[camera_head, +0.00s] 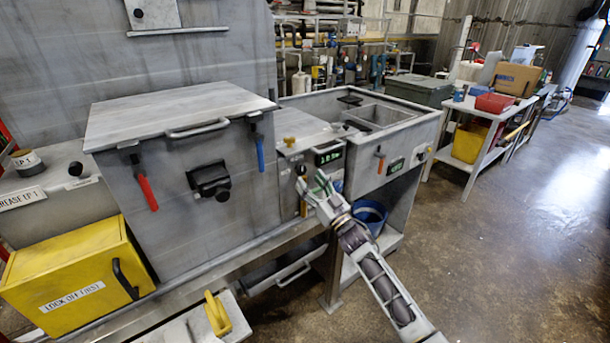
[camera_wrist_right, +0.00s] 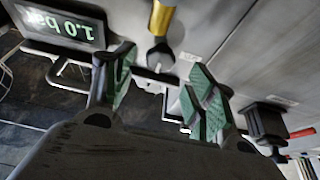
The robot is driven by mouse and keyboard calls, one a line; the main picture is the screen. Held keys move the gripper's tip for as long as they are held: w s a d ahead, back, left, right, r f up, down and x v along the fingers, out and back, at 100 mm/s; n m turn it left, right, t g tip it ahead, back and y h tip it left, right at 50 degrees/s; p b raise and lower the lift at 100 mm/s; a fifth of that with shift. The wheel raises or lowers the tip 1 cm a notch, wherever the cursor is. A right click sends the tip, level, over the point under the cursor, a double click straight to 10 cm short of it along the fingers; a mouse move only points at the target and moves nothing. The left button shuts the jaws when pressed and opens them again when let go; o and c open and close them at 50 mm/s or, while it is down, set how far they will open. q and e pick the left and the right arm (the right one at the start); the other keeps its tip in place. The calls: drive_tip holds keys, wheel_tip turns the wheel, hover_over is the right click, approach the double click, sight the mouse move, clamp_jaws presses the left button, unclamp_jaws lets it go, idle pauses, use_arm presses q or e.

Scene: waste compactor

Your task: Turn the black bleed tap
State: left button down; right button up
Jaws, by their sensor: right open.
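My right gripper (camera_head: 318,185) reaches in from the lower right to the front of the small middle unit, near a dark knob (camera_head: 301,170). In the right wrist view the open gripper (camera_wrist_right: 158,66) has one green-padded finger on each side of a black tap-like part (camera_wrist_right: 158,54) with a crossbar. A brass-coloured piece (camera_wrist_right: 162,18) joins it. I take this black part for the bleed tap. It lies between the fingers in the picture, and contact with either finger cannot be told. My left gripper is not in view.
A display (camera_head: 328,155) sits beside the knob; it reads 1.0 bar, upside down, in the wrist view (camera_wrist_right: 62,25). Blue (camera_head: 260,151) and red (camera_head: 147,191) levers hang on the large bin to the left. A blue bucket (camera_head: 370,215) stands below right. The floor at right is clear.

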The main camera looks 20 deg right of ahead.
sight(302, 171)
drive_tip(key=shift+x, duration=2)
